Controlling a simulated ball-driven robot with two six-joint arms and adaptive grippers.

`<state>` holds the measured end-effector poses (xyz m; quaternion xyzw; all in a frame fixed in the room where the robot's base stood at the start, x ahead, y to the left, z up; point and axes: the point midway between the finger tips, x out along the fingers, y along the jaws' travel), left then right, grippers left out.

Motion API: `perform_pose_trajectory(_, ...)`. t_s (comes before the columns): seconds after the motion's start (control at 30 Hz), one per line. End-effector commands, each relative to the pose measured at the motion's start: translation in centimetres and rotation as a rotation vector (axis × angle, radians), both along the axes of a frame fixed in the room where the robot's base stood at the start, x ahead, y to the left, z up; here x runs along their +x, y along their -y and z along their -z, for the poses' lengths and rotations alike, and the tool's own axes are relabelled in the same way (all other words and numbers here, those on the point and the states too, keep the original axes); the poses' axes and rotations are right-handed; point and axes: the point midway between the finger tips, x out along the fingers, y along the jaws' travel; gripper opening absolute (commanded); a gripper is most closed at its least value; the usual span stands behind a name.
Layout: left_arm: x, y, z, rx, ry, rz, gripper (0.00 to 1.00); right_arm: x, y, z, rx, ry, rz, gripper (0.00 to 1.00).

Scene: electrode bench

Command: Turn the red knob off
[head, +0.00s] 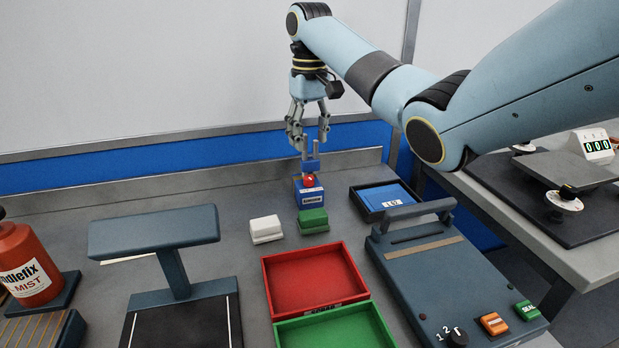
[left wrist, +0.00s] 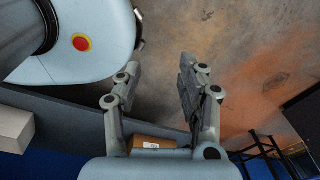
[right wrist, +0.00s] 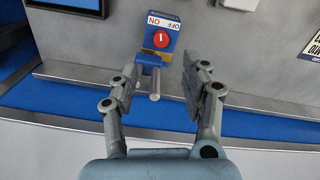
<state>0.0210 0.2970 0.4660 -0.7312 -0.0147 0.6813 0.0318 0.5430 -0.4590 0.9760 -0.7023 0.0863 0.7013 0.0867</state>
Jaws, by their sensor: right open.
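The red knob (head: 309,181) sits on a small blue switch box (head: 311,197) at the back of the bench. In the right wrist view the red knob (right wrist: 161,40) carries a white mark, and a plate above it reads ON and OFF. Two grey prongs stand up at the back of the box. My right gripper (head: 308,141) is open and empty above and behind the box, pointing down. In the right wrist view its fingers (right wrist: 158,82) lie on either side of the prongs, apart from the knob. My left gripper (left wrist: 155,75) is open and empty, away from the bench top.
A white block (head: 265,229) and a green block (head: 313,221) stand in front of the box. A black tray with a blue pad (head: 386,196) is to its right. Red (head: 268,290) and green (head: 290,334) trays, a sealer (head: 450,278) and a grey stand (head: 172,271) fill the front.

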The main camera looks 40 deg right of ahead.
Motion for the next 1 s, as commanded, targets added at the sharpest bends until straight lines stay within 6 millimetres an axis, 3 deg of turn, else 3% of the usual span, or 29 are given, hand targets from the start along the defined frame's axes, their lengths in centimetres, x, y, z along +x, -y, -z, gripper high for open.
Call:
perform_pose_trajectory(0.3,0.5,-0.8,0.6,0.009,0.006,0.004,0.4,-0.1,-0.1,6.3,0.002,-0.005,0.0,0.47)
perform_pose_trajectory(0.5,1.2,-0.9,0.9,0.011,0.018,0.004,0.4,-0.1,-0.1,9.0,0.001,-0.003,0.0,0.47)
perform_pose_trajectory(0.87,1.1,-0.9,0.9,0.011,0.015,0.004,0.4,-0.1,-0.1,9.8,0.0,-0.002,0.0,0.47)
perform_pose_trajectory(1.0,0.9,-0.9,0.9,0.011,0.013,0.004,0.4,-0.1,-0.1,9.7,0.0,-0.002,0.0,0.33)
